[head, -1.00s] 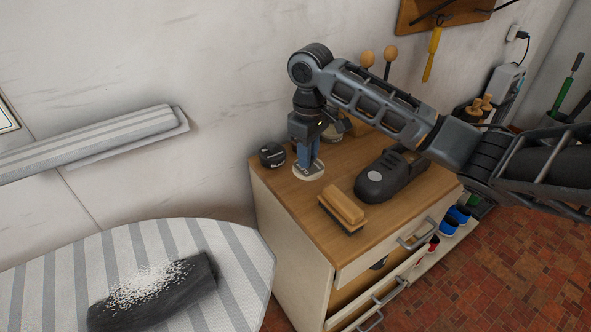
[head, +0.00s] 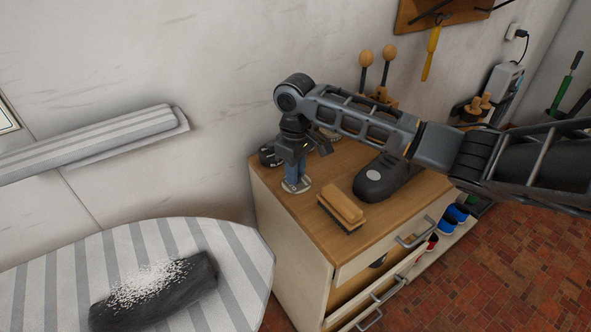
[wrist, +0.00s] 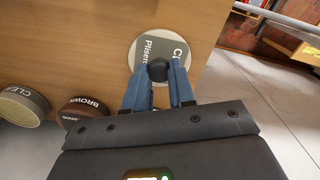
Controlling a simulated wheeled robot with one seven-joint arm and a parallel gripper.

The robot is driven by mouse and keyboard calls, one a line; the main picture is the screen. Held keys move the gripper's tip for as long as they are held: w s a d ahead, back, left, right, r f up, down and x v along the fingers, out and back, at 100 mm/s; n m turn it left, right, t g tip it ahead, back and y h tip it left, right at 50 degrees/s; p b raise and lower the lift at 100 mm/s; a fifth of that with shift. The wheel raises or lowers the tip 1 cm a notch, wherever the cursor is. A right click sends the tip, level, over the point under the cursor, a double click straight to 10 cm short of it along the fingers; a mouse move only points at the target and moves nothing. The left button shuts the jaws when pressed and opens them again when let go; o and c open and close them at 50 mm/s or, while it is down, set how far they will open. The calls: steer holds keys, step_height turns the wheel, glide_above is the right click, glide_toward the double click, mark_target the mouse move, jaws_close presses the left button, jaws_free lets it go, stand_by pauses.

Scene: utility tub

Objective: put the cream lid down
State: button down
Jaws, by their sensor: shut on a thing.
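The cream lid (wrist: 146,44) is a round pale disc with a grey lettered label and a black knob. My gripper (wrist: 158,76) is shut on that knob with its blue fingers either side. In the head view, my gripper (head: 296,178) points straight down and the lid (head: 288,188) shows flat under the fingertips, at the left part of the wooden cabinet top (head: 300,215). The lid is close above or on the wood; I cannot tell which. The fingers hide part of it.
A dark tin (head: 267,155) stands behind the lid; the wrist view shows a brown-labelled tin (wrist: 85,112) and another tin (wrist: 22,104). A brush (head: 342,207) and a black shoe-like object (head: 380,178) lie right of it. The cabinet's edge is near the lid.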

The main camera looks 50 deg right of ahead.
steer(key=c, duration=0.9)
jaws_free()
steer(key=shift+c, duration=0.2)
step_height(320, 180, up, 12)
steer(key=shift+r, duration=0.15)
